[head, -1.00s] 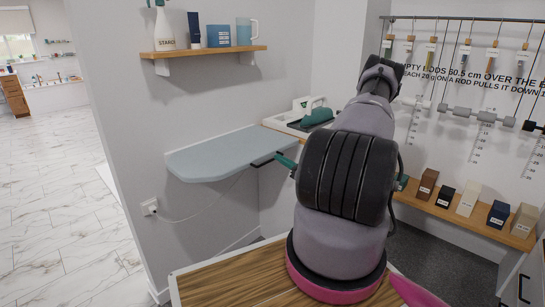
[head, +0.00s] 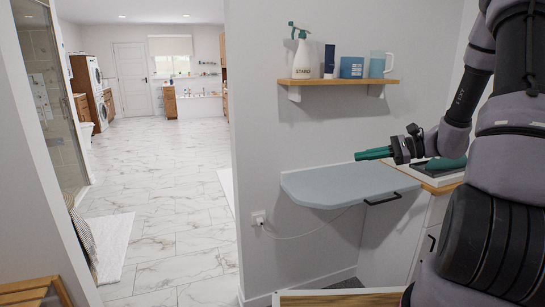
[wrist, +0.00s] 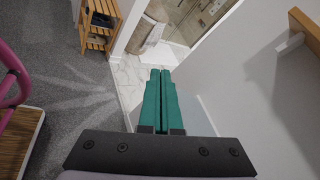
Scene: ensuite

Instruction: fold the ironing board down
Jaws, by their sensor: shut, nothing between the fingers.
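The ironing board (head: 335,186) is a pale blue-grey panel with a rounded end. It stands out level from the wall below the shelf. A dark bar handle (head: 383,200) sits at its front edge, on the right. My gripper (head: 358,156) has teal fingers pressed together, empty, and is above the board, apart from it and from the handle. In the wrist view the shut fingers (wrist: 160,74) point away over the floor; I cannot make out the handle there. The board's underside and any support are hidden.
A counter (head: 440,185) with a teal iron (head: 445,165) adjoins at right. A cord runs from a socket (head: 259,218). Open marble floor (head: 165,200) lies at left.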

